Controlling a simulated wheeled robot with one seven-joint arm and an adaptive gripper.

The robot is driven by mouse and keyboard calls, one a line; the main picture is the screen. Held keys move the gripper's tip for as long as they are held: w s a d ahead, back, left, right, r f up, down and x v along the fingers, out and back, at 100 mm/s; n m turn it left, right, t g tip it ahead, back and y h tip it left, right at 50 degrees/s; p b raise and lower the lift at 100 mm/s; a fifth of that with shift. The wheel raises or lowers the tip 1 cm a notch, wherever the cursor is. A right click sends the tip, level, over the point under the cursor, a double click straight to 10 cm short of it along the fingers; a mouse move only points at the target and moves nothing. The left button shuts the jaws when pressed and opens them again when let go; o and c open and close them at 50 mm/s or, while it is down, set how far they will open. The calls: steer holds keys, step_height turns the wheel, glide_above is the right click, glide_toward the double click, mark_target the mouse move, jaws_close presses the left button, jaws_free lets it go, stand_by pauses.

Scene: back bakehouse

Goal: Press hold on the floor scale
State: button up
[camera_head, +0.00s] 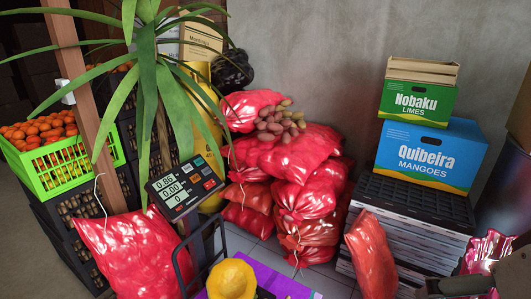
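The scale's display head (185,187) is left of centre, tilted, with a dark face and three lit number rows. The top row looks like 0.86 and the middle row like 0.00. Small keys, some red, sit on its right side; their labels are too small to read, so I cannot tell which is hold. Plant leaves hang just above and beside the head. Part of my gripper (462,285) shows as a dark shape at the bottom right corner, far from the display. Its fingertips are not clear, and I cannot tell whether it is open.
Red mesh sacks (305,155) are piled at centre; another red sack (130,252) stands below the display. A green crate of oranges (72,166) is at left. A yellow object (231,280) lies at bottom centre.

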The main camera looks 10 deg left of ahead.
jaws_close()
stand_by(1.4)
